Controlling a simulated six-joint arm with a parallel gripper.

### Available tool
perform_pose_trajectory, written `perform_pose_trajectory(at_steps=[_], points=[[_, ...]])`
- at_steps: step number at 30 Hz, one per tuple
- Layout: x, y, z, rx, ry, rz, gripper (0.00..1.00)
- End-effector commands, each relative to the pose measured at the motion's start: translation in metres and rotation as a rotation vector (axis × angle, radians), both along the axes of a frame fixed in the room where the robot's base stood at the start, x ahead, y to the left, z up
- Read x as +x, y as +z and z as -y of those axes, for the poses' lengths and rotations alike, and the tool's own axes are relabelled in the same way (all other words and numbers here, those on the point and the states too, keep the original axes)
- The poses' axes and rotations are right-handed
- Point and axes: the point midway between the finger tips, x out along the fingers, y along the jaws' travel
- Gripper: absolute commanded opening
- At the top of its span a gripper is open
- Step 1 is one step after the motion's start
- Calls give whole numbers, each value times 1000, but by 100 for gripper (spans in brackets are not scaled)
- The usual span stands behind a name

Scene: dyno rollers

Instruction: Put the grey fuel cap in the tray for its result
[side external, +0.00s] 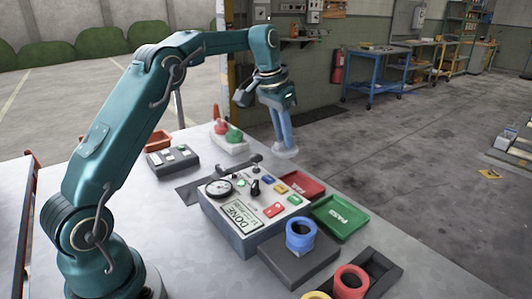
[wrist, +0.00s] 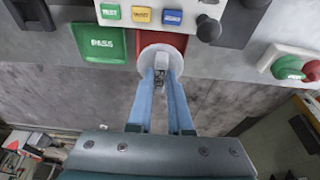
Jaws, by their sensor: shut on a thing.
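My gripper (side external: 285,143) points down with its blue fingers shut on the grey fuel cap (side external: 286,153), a pale round disc. In the wrist view the cap (wrist: 156,48) sits between the fingertips and covers part of the red tray (wrist: 174,40). The red tray (side external: 312,184) lies beside the tester, with the green tray (side external: 345,229), marked PASS, in front of it. The green tray also shows in the wrist view (wrist: 100,57), left of the cap. The tester (side external: 232,238) has a screen (side external: 240,216) reading DONE; its smaller text is unclear.
Blue (side external: 299,232) and red (side external: 350,279) ring-shaped parts stand on dark holders near the front. A white block with red and green knobs (side external: 230,143) and a dark switch box (side external: 172,158) stand at the back. The bench edge runs beyond the trays.

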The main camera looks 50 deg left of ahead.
Motion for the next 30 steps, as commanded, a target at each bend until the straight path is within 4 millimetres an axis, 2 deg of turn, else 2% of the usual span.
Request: perform_pose_trajectory(at_steps=[7, 19, 25, 30], points=[[5, -14, 13, 0, -11, -1, 0], [43, -66, 90, 1, -14, 1, 0], [52, -75, 105, 1, -10, 2, 0], [53, -80, 108, 0, -7, 0, 0]])
